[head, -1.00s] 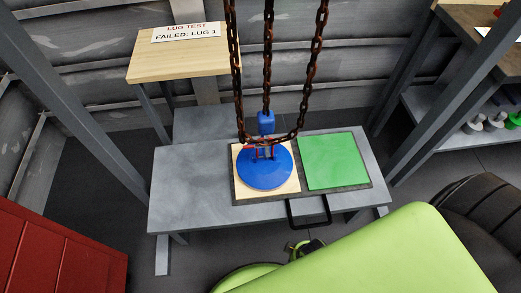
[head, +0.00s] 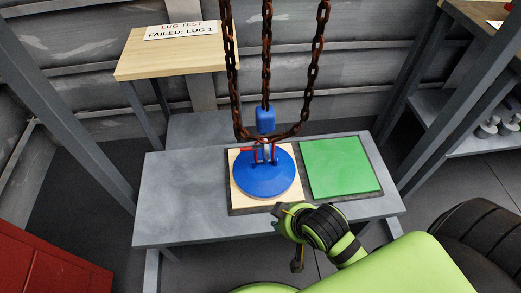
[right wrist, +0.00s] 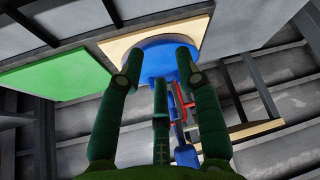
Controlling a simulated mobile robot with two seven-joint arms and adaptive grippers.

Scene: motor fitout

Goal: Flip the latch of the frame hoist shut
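The frame hoist's blue block (head: 265,120) hangs on a rusty chain (head: 267,60) above a blue disc (head: 264,178) with red lugs (head: 257,153) on top. The disc lies on a pale wooden square on the grey bench. In the right wrist view, tilted over, the blue block (right wrist: 187,155) and a red part (right wrist: 180,102) show beyond the fingers. Which part is the latch, and its position, I cannot tell. My right gripper (head: 284,212) is at the bench's front edge, in front of the disc. Its fingers (right wrist: 159,72) are spread and empty. My left gripper is not in view.
A green square (head: 342,166) lies right of the disc. A rusty chain loop (head: 232,80) hangs around the hoist. A wooden stand (head: 170,58) with a sign reading "LUG TEST FAILED: LUG 1" (head: 181,30) is behind. The bench's left part (head: 185,200) is clear.

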